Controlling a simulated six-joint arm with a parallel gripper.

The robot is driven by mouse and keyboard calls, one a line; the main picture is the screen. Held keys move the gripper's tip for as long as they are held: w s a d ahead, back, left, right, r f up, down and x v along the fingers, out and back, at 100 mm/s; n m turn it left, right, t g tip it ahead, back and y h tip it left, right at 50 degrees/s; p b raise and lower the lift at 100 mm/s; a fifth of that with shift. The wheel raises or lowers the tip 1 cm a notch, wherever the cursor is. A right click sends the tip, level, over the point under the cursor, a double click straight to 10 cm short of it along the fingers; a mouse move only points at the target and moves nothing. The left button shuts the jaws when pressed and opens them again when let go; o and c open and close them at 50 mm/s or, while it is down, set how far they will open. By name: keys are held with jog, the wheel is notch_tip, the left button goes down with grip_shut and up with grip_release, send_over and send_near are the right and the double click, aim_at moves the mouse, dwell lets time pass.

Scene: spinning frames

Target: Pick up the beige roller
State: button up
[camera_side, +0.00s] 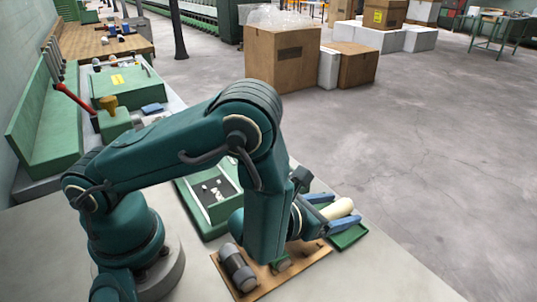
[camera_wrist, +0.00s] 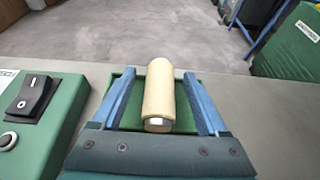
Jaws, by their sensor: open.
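The beige roller (camera_wrist: 159,92) lies lengthwise between the two blue fingers of my gripper (camera_wrist: 158,95) in the wrist view. A gap shows on each side of it, so the fingers are open and apart from it. Its near end is pale and flat. A green tray (camera_wrist: 128,118) shows under and around the roller. In the side view the roller (camera_side: 341,207) shows between the fingers of my gripper (camera_side: 334,213), over the green tray (camera_side: 350,237). Part of the roller is hidden there by my gripper, and I cannot tell its exact contact with the tray.
A green switch box (camera_wrist: 35,125) with a black rocker switch stands left of my gripper. A wooden board (camera_side: 306,259) with a grey roller (camera_side: 237,268) lies near the tray. Cardboard boxes (camera_side: 285,58) stand farther back on the floor.

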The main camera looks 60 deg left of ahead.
grip_shut()
jog(key=shift+r, duration=0.2)
